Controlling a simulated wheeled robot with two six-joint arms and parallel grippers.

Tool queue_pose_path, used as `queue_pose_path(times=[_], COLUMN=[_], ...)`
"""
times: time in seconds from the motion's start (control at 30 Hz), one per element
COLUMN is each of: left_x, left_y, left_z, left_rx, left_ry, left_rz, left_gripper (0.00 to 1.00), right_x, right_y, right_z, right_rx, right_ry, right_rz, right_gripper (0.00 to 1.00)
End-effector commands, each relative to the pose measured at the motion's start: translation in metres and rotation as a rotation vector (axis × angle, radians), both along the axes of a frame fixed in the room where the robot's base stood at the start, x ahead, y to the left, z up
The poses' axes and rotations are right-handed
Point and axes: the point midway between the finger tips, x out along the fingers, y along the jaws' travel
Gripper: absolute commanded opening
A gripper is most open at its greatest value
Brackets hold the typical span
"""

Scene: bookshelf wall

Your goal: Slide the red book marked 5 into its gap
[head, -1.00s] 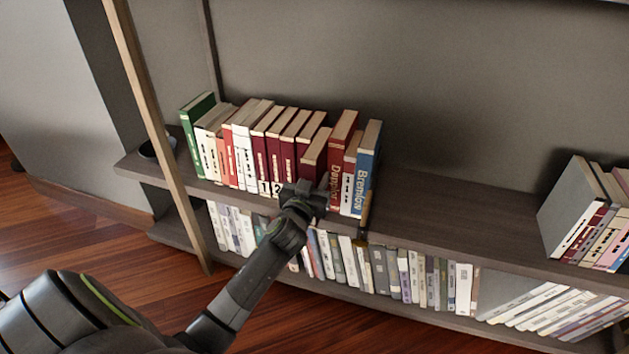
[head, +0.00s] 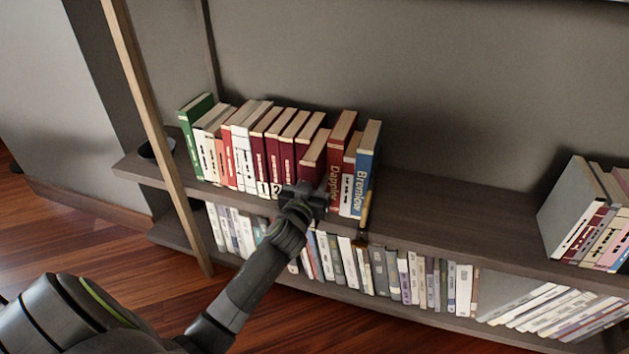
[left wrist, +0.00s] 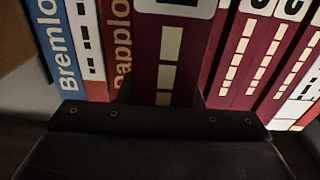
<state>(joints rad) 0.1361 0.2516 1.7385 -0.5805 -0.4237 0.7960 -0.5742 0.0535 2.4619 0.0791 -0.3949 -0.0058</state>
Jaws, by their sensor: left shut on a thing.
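The red book (head: 313,158) is upright in the row on the upper shelf, between other dark red volumes (head: 275,155) and the red "Dapplo…" book (head: 340,165). Its top is lower than its neighbours' and its spine stands nearer to me. My left gripper (head: 307,192) is shut on the lower part of its spine side. In the left wrist view the book's spine (left wrist: 165,55) with pale blocks rises from the dark gripper; its number is cut off at the top. The gap around it is mostly hidden by the book. My right gripper is not in view.
A blue "Bremlow" book (head: 367,155) ends the row at right; bare shelf (head: 450,205) lies beyond it. A gold-brown upright object (head: 364,215) stands at the shelf edge. A wooden post (head: 160,130) rises at left. Lower shelf books (head: 400,270) sit under my gripper.

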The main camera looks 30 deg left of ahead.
Motion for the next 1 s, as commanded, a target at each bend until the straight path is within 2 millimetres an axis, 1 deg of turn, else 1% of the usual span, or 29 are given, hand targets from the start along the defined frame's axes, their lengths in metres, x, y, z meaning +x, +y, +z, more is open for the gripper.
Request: queue_pose_path(times=[0.03,0.07,0.23,0.53,0.67,0.77,1.0], left_x=[0.0,0.0,0.0,-0.002,-0.011,-0.026,-0.076], left_y=[-0.001,-0.001,0.0,0.0,-0.002,-0.006,-0.018], left_z=[0.002,0.002,0.001,-0.003,-0.002,-0.001,-0.001], left_rx=[0.001,0.001,0.0,-0.002,-0.002,-0.001,-0.004], left_ry=[-0.005,-0.005,-0.002,0.007,0.006,0.006,0.004], left_rz=[-0.002,-0.002,-0.001,0.002,0.001,0.002,0.001], left_gripper=[0.0,0.35,0.57,0.58,0.58,0.58,0.58], right_x=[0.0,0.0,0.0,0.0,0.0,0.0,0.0], right_y=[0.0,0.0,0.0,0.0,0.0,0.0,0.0], right_z=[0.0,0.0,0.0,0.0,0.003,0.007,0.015], right_rx=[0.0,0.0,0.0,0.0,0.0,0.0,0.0], right_ry=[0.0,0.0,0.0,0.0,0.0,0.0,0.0], right_rz=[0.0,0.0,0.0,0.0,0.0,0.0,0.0], right_gripper=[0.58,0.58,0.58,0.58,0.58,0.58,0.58])
